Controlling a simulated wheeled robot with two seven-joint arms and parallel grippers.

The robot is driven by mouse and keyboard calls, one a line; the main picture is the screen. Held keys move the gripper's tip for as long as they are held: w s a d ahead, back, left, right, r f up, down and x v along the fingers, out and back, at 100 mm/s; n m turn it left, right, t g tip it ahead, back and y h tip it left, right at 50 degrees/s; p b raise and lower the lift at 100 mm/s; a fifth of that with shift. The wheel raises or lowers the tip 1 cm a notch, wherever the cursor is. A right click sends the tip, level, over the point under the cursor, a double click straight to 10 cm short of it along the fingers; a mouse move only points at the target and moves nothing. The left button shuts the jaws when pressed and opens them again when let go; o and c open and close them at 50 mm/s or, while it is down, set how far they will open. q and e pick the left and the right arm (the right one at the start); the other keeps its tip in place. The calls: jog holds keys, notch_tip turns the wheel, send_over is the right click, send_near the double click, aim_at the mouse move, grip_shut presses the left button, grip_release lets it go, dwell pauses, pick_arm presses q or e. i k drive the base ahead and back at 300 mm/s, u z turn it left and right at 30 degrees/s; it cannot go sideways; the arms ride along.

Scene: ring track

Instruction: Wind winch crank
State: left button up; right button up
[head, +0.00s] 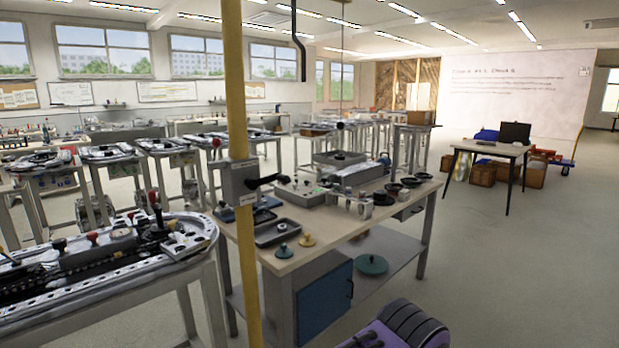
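A grey box-shaped unit (238,184) is fixed to an upright yellow pole (234,80) in the head view. A black crank handle (264,181) sticks out from its right side, over the workbench behind. It looks like the winch and its crank; no cable can be made out. Neither of my grippers can be made out in this view, and nothing is seen touching the handle.
A workbench (285,264) with trays, knobs and black discs stands behind the pole. An oval track table (110,265) fills the lower left. Several more track tables stand behind. A desk (489,147) with a monitor is far right.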

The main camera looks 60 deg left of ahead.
aim_at(251, 184)
jog(key=u, duration=0.3)
jog(key=i, duration=0.85)
jog(key=u, duration=1.35)
jog(key=i, duration=0.65)
jog(key=u, duration=0.65)
